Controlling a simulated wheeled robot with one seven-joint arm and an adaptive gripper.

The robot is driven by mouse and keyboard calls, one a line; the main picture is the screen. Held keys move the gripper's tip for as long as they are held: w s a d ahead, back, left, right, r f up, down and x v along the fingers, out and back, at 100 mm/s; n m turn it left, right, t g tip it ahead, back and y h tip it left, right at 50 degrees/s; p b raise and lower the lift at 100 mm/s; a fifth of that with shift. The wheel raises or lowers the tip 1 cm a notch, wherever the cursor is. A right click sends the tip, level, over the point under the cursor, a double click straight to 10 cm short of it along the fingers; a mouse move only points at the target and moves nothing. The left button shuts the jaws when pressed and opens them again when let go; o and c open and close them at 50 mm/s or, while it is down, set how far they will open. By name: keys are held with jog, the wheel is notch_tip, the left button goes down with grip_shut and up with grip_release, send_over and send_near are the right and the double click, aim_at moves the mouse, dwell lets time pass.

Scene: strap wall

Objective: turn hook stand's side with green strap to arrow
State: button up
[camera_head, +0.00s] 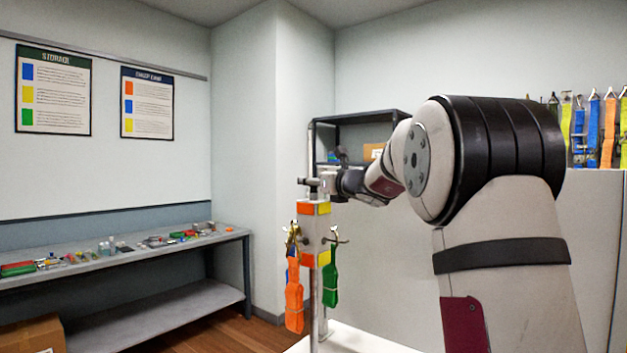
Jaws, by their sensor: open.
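The hook stand (308,229) is a pale post with orange and yellow colour bands, standing on a white surface (350,341) in the lower middle. An orange strap (294,305) hangs from its front-left hook. A green strap (330,283) hangs on its right side. A bit of blue shows behind the orange strap. My gripper (328,184) is at the stand's top, beside or around a dark crossbar there. It is open; its fingers are small and partly hidden, and I cannot tell whether they touch. I see no arrow.
My own arm covers much of the right half. A dark shelf (362,121) stands behind my gripper. Several straps (592,125) hang at the far right above a pale panel. A bench (120,262) with small items runs along the left wall. Open floor lies between bench and stand.

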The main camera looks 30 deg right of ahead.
jog(key=shift+w, duration=0.7)
grip_shut()
